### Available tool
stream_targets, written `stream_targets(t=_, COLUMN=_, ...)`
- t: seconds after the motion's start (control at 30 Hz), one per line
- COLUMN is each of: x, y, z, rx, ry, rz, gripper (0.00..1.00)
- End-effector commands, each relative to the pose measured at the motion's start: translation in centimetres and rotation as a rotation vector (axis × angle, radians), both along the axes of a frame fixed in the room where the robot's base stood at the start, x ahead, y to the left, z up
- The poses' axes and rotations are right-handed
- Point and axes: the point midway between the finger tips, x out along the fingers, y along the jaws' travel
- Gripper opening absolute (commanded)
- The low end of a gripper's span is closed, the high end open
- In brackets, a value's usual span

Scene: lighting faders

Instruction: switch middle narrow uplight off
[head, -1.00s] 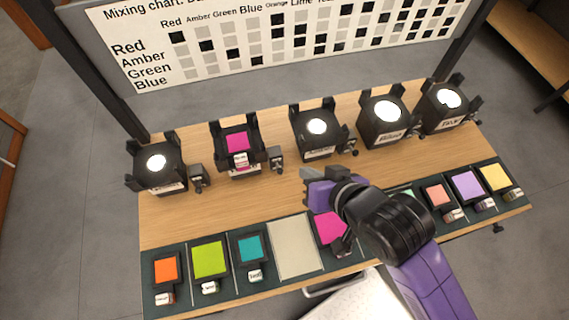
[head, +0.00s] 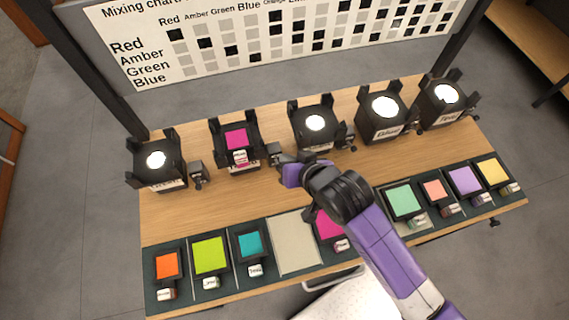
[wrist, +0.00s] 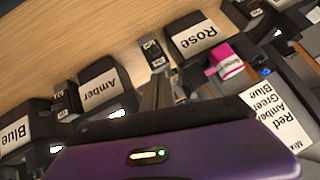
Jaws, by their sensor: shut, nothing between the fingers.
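A row of uplights stands along the back of the table. The pictures do not settle which is the middle narrow one. The second from left, labelled Rose (wrist: 194,36), holds a magenta gel (head: 236,138). The third from left, labelled Amber (wrist: 100,92), glows white in the head view (head: 315,123). Small switch boxes stand right of the lights in the head view, such as the Rose switch (head: 274,152) and the Amber switch (head: 349,142). My gripper (head: 281,160) is shut and empty, its tips close to the Rose switch (wrist: 153,52); contact is unclear.
Other lit uplights stand at left (head: 157,160) and right (head: 384,107), the latter labelled Blue (wrist: 18,130). Colored gels, including an orange one (head: 166,265), lie along the front edge. A mixing chart (head: 250,40) rises behind. The wood between is mostly clear.

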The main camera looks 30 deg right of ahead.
Motion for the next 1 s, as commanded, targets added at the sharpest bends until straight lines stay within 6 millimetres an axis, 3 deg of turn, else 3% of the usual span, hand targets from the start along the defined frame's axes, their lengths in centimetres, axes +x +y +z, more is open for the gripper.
stream_targets(t=0.1, x=0.0, y=0.5, z=-1.7, rx=0.000, ry=0.005, rz=0.001, gripper=0.00)
stream_targets(t=0.3, x=0.1, y=0.8, z=-2.9, rx=0.000, ry=0.003, rz=0.000, gripper=0.00)
stream_targets(t=1.0, x=-0.2, y=1.0, z=-3.5, rx=-0.014, ry=-0.042, rz=0.001, gripper=0.00)
